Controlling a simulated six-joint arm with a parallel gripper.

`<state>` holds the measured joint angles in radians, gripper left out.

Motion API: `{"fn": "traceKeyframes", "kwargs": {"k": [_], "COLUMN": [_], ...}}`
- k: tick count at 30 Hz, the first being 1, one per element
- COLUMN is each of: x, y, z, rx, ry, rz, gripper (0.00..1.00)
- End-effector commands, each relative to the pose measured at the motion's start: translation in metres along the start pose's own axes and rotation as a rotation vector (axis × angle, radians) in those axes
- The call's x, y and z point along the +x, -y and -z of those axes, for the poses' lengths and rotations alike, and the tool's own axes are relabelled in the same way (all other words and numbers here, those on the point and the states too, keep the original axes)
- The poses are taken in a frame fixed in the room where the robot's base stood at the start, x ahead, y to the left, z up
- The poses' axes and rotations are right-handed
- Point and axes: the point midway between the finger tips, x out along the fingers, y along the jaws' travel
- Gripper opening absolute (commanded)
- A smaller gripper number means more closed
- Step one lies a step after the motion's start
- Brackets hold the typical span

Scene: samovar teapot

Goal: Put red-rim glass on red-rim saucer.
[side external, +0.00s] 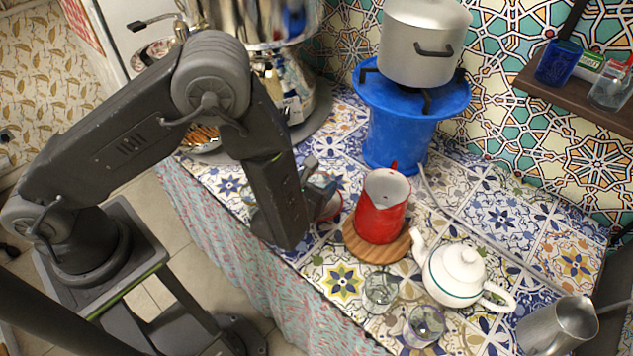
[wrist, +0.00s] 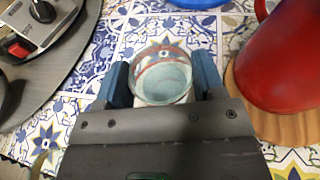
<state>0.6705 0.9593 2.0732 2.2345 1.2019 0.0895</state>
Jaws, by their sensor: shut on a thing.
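The red-rim glass (wrist: 162,75) is clear, with a reddish band near its top, and shows between my fingers in the wrist view. My gripper (wrist: 163,88) is shut on it, one blue finger on each side. In the side external view my gripper (side external: 318,185) is low over the tiled counter, left of the red pot, and my arm hides much of it. A small white piece with a red edge (side external: 332,207) shows just below the fingers; it may be the red-rim saucer, mostly hidden. I cannot tell whether the glass touches it.
A red pot (side external: 381,208) stands close by on a round wooden board (side external: 362,240). A white teapot (side external: 456,274), two clear glasses (side external: 381,290) and a metal jug (side external: 556,328) stand toward the front right. A blue burner (side external: 395,130) carries a grey pot (side external: 424,45) behind.

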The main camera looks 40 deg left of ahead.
Motion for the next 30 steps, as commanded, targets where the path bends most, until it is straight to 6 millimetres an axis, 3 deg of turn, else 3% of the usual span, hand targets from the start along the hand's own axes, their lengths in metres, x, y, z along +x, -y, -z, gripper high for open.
{"fn": "traceKeyframes", "kwargs": {"k": [2, 3, 10, 20, 30], "x": [0.001, 0.001, 0.001, -0.002, -0.066], "y": [0.000, 0.000, 0.000, 0.000, 0.001], "z": [0.002, 0.002, 0.002, -0.002, -0.001], "rx": [0.001, 0.000, 0.001, 0.000, 0.004], "ry": [0.000, 0.000, 0.000, 0.000, -0.001], "rz": [0.000, 0.000, 0.000, 0.001, 0.006], "gripper": [0.30, 0.67, 0.88, 0.88, 0.88]}}
